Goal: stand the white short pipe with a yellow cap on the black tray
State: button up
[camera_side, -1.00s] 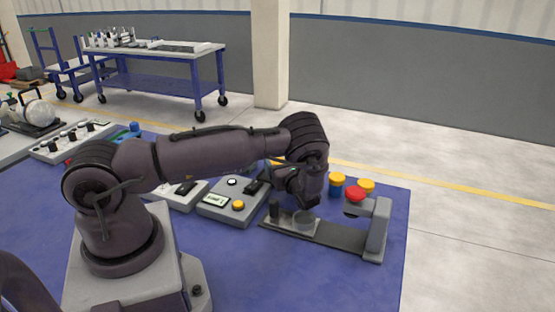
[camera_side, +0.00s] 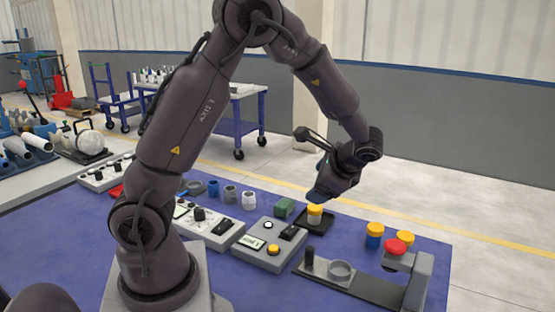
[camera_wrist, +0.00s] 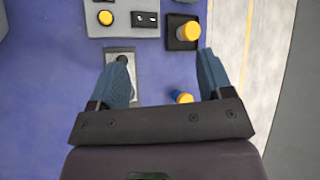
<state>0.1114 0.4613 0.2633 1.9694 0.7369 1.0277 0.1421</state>
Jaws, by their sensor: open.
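The white short pipe with a yellow cap (camera_side: 315,217) stands upright on the black tray (camera_side: 328,226). In the wrist view the capped pipe (camera_wrist: 189,31) sits on the black tray (camera_wrist: 171,44) near the top, with only a little white showing below the cap. My gripper (camera_side: 318,194) hangs above the table, apart from the pipe in the side view. In the wrist view its two blue fingers (camera_wrist: 165,72) are spread wide, and nothing is between them in its grip.
A blue pipe with a yellow cap (camera_side: 374,237) stands right of the tray, beside a grey fixture (camera_side: 418,280) with a red cap (camera_side: 397,246). A control box (camera_side: 268,245) and several small pipes stand leftward.

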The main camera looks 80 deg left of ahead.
jog(key=s+d+r+n+t+h, duration=0.5)
jog(key=s+d+r+t+h, duration=0.3)
jog(key=s+d+r, duration=0.5)
jog(key=shift+s+d+r+n, duration=0.2)
jog(key=shift+s+d+n, duration=0.25)
jog(key=shift+d, duration=0.6)
